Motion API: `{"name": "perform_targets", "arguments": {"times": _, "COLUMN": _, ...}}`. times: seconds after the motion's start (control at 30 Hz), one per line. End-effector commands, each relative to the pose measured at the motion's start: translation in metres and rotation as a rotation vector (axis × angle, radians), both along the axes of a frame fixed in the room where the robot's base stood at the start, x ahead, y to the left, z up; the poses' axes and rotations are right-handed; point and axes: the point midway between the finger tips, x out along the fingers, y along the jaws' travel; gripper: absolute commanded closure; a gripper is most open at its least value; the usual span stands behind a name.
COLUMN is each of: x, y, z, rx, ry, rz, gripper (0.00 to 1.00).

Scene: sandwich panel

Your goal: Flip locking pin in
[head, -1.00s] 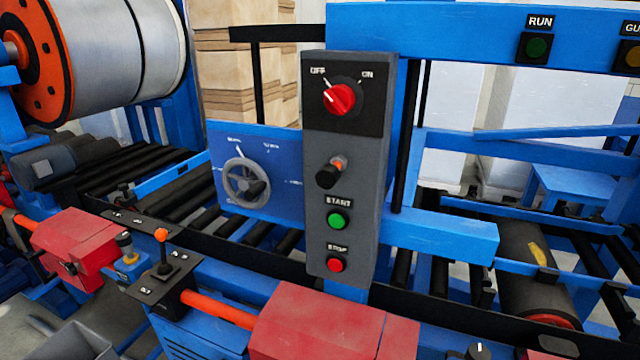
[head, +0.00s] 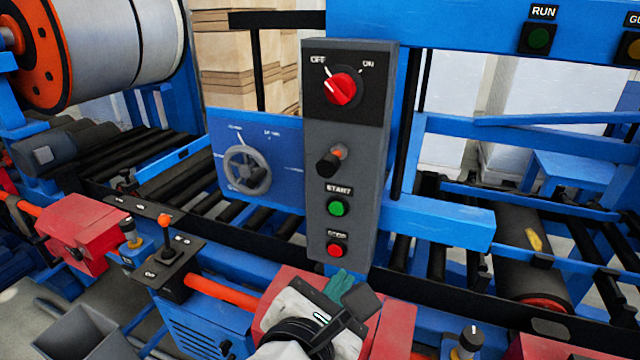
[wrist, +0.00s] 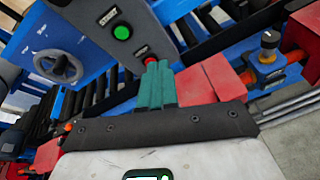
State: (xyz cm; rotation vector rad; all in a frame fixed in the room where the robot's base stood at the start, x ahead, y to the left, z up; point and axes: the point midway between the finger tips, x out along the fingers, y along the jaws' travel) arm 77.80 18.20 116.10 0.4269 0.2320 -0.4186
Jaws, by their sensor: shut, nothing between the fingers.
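My gripper (head: 342,284) is at the lower middle of the head view, below the grey control box (head: 352,225) and in front of a red housing. Its teal fingers are shut and empty; in the wrist view the fingers (wrist: 156,84) point toward the red stop button. No part is labelled as the locking pin. One pin-like candidate is a black knob with an orange end (head: 329,162), sticking out of the control box. Another is a small yellow-and-black plunger (head: 128,241) on a blue bracket at left.
The box also carries a red OFF/ON switch (head: 341,87), a green start button (head: 337,208) and a red stop button (head: 336,250). A handwheel (head: 247,169) is to its left. An orange-tipped lever (head: 165,236) stands at lower left. Red housings and blue rails crowd the front.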

Motion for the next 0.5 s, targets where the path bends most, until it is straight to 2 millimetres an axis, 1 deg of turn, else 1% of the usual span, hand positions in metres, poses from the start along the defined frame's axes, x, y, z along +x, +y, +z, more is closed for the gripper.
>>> {"name": "perform_targets", "arguments": {"times": 0.03, "x": -0.004, "y": 0.018, "z": 0.024, "rx": -0.08, "ry": -0.031, "rz": 0.036, "gripper": 1.0}}
{"name": "perform_targets", "arguments": {"times": 0.1, "x": -0.01, "y": 0.036, "z": 0.049, "rx": -0.189, "ry": -0.064, "rz": 0.069, "gripper": 1.0}}
{"name": "perform_targets", "arguments": {"times": 0.2, "x": -0.02, "y": 0.054, "z": 0.077, "rx": -0.312, "ry": -0.099, "rz": 0.094, "gripper": 1.0}}
{"name": "perform_targets", "arguments": {"times": 0.33, "x": -0.029, "y": 0.068, "z": 0.099, "rx": -0.408, "ry": -0.125, "rz": 0.108, "gripper": 1.0}}
{"name": "perform_targets", "arguments": {"times": 0.4, "x": -0.032, "y": 0.072, "z": 0.105, "rx": -0.434, "ry": -0.132, "rz": 0.11, "gripper": 1.0}}
{"name": "perform_targets", "arguments": {"times": 0.5, "x": -0.033, "y": 0.073, "z": 0.107, "rx": -0.447, "ry": -0.136, "rz": 0.112, "gripper": 1.0}}
